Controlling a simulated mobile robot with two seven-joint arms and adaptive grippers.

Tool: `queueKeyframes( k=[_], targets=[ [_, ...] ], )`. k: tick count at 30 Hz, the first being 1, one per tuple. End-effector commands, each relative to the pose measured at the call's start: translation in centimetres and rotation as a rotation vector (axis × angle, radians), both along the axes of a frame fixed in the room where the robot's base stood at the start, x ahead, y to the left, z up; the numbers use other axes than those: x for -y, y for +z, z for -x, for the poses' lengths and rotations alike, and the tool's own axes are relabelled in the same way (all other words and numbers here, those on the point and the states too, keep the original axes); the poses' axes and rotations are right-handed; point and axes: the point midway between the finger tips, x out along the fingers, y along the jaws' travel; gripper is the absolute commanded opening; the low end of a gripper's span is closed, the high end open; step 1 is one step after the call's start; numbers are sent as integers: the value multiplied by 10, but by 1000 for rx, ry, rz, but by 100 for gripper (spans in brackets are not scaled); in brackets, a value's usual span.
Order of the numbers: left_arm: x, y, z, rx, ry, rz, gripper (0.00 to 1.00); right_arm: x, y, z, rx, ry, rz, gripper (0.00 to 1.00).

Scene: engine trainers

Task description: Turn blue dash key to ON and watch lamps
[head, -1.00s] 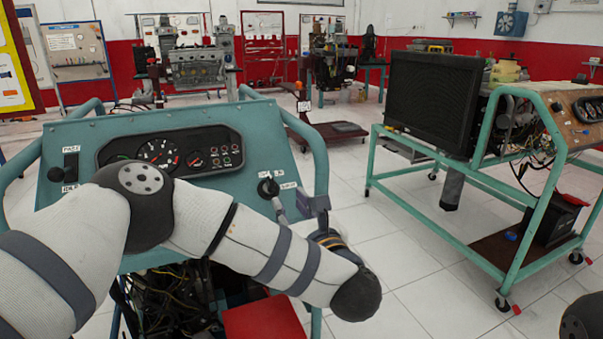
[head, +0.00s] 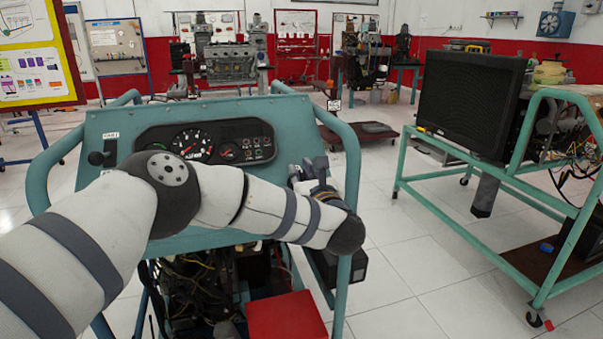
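The teal dash panel (head: 230,207) stands in front of me on a tube frame. Its black gauge cluster (head: 205,146) has round dials and a block of small lamps (head: 256,149) at its right end. I cannot tell whether any lamp is lit. My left arm crosses in front of the panel. My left gripper (head: 314,167) is at the panel's right side, over the place of the key switch. The blue key is hidden there, and I cannot tell whether the fingers touch it or are open or shut. My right gripper is not in view.
A black lever (head: 97,158) sits at the panel's left. The frame's teal tube (head: 350,185) runs close beside my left forearm. A red box (head: 287,318) and wiring lie below. Another engine stand with a black radiator (head: 470,105) is at right, with open tiled floor between.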

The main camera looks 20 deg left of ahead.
Motion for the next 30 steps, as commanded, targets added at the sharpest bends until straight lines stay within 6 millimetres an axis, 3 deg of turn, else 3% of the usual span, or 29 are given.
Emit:
queueKeyframes(
  k=[14, 30],
  targets=[
    [0, 2, 1, -17, -33, -25, 0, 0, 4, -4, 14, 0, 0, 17],
    [2, 2, 0, -170, -339, -252, 0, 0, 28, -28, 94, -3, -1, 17]
  ],
)
